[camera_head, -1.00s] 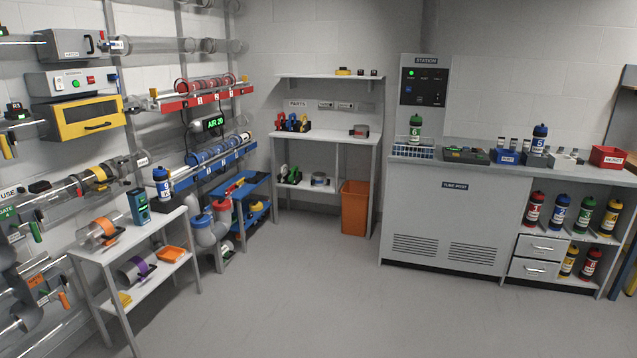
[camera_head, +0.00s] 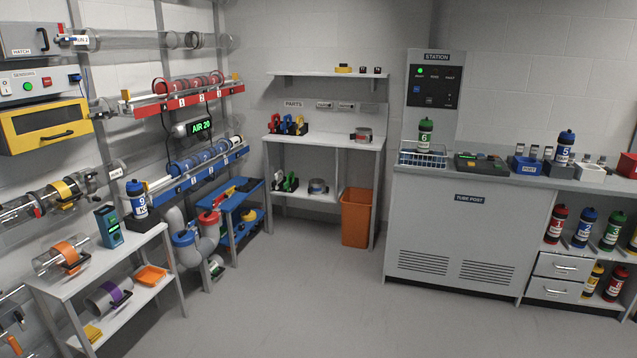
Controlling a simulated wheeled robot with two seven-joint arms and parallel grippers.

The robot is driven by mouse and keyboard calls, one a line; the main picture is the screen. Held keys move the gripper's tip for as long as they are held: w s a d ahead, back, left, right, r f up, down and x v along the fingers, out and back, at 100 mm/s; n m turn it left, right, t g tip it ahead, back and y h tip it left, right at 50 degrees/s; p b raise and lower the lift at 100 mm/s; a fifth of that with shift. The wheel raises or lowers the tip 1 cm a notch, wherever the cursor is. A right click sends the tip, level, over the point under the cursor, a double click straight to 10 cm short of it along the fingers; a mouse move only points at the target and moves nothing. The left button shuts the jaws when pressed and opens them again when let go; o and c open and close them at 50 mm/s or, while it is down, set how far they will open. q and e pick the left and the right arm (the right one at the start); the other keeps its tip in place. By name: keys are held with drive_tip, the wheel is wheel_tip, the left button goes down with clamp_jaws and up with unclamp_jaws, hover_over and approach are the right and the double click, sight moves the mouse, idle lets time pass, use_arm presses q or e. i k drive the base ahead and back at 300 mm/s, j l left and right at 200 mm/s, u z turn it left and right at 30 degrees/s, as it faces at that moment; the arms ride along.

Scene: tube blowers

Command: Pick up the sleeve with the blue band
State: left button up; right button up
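A short clear sleeve with a band that looks blue (camera_head: 318,187) sits on the lower shelf of the parts rack (camera_head: 330,197), at the back middle of the room. It is small and far off, so its band is hard to make out. Another sleeve with a reddish band (camera_head: 362,134) sits on the rack's upper shelf. A sleeve with an orange band (camera_head: 62,257) lies on the top of the white side table at left. One with a purple band (camera_head: 108,297) lies on its lower shelf. Neither of my grippers shows in this view.
An orange bin (camera_head: 357,218) stands by the rack's right leg. The tube post cabinet (camera_head: 460,235) is to its right. The white side table (camera_head: 150,240) and a blue cart (camera_head: 232,208) stand at left. The grey floor (camera_head: 330,310) in the middle is clear.

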sight(316, 186)
drive_tip(key=i, duration=4.85)
drive_tip(key=l+z, duration=0.05)
drive_tip(key=l, duration=0.25)
